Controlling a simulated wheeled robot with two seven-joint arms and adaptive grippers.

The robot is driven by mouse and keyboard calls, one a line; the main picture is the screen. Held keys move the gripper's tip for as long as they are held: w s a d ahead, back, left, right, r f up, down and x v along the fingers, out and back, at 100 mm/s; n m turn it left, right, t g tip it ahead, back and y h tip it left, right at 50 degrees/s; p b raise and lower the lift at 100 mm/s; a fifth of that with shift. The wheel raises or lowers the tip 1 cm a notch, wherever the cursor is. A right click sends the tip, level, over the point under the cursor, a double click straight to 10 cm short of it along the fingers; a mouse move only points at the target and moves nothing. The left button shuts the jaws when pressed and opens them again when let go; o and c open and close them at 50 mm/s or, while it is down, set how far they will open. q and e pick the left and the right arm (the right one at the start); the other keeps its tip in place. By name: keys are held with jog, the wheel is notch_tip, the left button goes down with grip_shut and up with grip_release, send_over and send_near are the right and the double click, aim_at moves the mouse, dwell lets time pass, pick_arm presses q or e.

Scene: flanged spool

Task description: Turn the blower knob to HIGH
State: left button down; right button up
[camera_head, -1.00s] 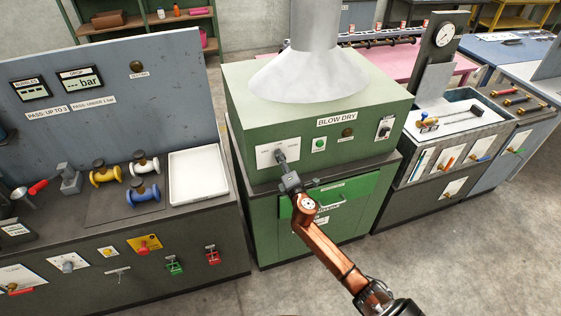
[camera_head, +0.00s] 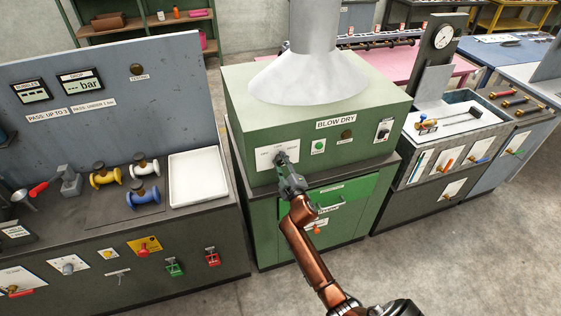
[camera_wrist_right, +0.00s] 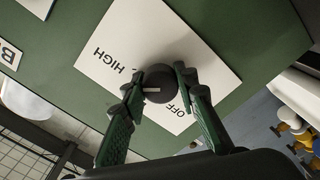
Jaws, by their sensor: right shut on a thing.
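The blower knob (camera_wrist_right: 158,76) is dark and round, on a white plate (camera_wrist_right: 200,50) with HIGH and OFF labels. A white mark on the knob shows in the right wrist view, pointing to the left of that picture, not clearly at either label. In the head view the plate (camera_head: 264,161) is on the front of the green BLOW DRY cabinet (camera_head: 240,118). My right gripper (camera_wrist_right: 157,88) is shut on the knob, with one finger on each side; it also shows in the head view (camera_head: 283,168), covering part of the plate. My left gripper is not in view.
A green button (camera_head: 319,146) and a switch (camera_head: 384,129) are on the same cabinet face. A green drawer front (camera_head: 350,193) is below. A grey bench with valves and a white tray (camera_head: 198,177) stands left. Open floor (camera_head: 440,255) lies in front.

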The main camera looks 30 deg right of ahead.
jog(key=shift+m, duration=1.1)
jog(key=shift+f+p, duration=0.1)
jog(key=shift+p, duration=0.2)
jog(key=o, duration=1.2)
jog(key=shift+c, duration=0.2)
jog(key=v, duration=1.2)
jog(key=shift+f, duration=0.1)
